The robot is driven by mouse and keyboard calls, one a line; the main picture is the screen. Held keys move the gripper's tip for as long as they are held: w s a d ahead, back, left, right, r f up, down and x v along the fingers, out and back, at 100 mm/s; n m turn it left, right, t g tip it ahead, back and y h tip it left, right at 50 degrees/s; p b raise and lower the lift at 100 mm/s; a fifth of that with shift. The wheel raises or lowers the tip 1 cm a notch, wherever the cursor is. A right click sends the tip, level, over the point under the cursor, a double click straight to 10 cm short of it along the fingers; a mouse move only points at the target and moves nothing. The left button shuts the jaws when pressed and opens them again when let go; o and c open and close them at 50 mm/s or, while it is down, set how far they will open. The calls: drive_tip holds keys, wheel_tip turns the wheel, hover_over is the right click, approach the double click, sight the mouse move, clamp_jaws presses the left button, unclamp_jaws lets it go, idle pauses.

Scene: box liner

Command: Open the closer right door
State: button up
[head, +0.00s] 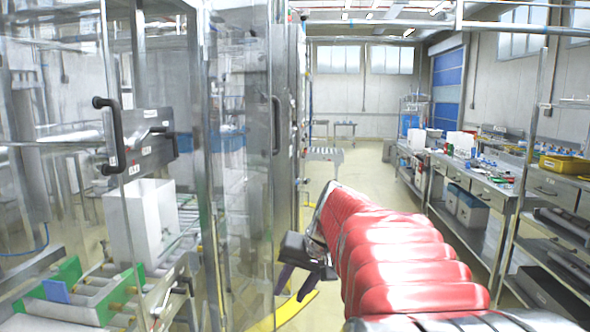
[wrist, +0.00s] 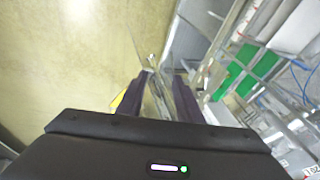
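The closer right door is a clear panel (head: 240,215) in the left half of the head view. A black vertical handle (head: 276,125) is on its right edge. I cannot tell for sure whether it stands ajar. My gripper (head: 294,283) is low, beside the door's lower right edge and well below the handle. In the wrist view my gripper (wrist: 162,88) has its two dark purple fingers apart. A clear panel edge (wrist: 160,97) shows between them, but I cannot tell whether either finger touches it.
Another clear door with a black handle (head: 109,135) is at the left. Behind the panels are a white box (head: 141,222) and a roller conveyor with green blocks (head: 62,283). A long workbench (head: 480,183) lines the right. The aisle floor (head: 362,170) is clear.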

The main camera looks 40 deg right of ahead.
drive_tip(key=s+a+f+n, duration=0.2)
drive_tip(key=s+a, duration=0.3)
drive_tip(key=a, duration=0.3)
drive_tip(key=s+a+f+n, duration=0.2)
drive_tip(key=s+a+n, duration=0.1)
drive_tip(key=a, duration=0.5)
drive_tip(key=s+a+f+n, duration=0.2)
drive_tip(key=s+a, duration=0.4)
drive_tip(key=a, duration=0.3)
drive_tip(key=shift+s+f+n+h, duration=0.25)
drive_tip(key=shift+s+n+h, duration=0.15)
drive_tip(key=shift+n, duration=0.2)
